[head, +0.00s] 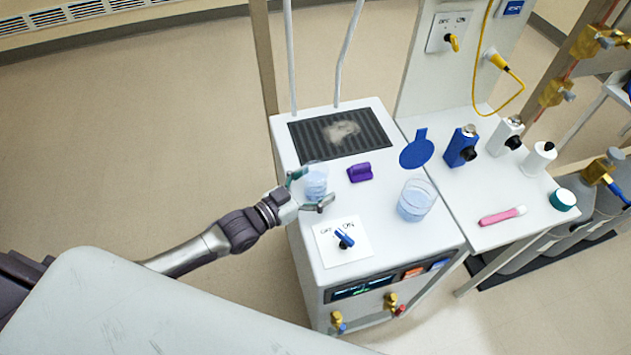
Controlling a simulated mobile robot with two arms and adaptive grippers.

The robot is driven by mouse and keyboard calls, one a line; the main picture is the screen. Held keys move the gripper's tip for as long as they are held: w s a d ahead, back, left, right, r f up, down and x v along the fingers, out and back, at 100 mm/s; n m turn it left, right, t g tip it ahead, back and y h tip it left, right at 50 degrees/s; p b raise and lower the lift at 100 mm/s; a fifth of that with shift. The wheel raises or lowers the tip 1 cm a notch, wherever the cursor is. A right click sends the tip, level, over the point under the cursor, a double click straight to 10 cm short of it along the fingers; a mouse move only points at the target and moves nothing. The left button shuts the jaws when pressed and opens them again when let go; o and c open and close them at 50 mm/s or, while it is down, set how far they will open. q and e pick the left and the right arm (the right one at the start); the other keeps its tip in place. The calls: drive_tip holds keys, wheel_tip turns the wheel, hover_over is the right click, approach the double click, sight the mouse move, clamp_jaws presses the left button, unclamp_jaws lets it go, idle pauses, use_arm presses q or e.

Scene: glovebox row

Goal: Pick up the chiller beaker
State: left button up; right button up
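A small clear beaker with pale blue contents (316,181) is at the left edge of the white chiller's top (387,240). My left gripper (316,188) reaches in from the left with its fingers spread to either side of this beaker. I cannot tell whether the fingers press on it, or whether its base rests on the top. A second, larger clear beaker with pale blue liquid (416,201) stands upright towards the right edge of the top, apart from the gripper. Which of the two is called the chiller beaker is not marked. My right gripper is not in view.
A purple object (360,172) lies between the beakers.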

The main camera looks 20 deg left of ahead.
sight(307, 179)
use_arm(q)
drive_tip(key=c, duration=1.2)
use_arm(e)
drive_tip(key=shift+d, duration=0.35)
use_arm(q)
drive_tip(key=shift+r, duration=0.2)
drive_tip(key=shift+c, duration=0.2)
drive_tip(key=shift+r, duration=1.05)
drive_tip(key=shift+d+r, duration=0.1)
drive_tip(key=shift+r, duration=0.8)
drive_tip(key=d+r+b, duration=0.2)
drive_tip(key=d+r, duration=0.4)
drive_tip(key=d, duration=0.5)
drive_tip(key=shift+d+r, duration=0.15)
drive_tip(key=shift+r, duration=0.2)
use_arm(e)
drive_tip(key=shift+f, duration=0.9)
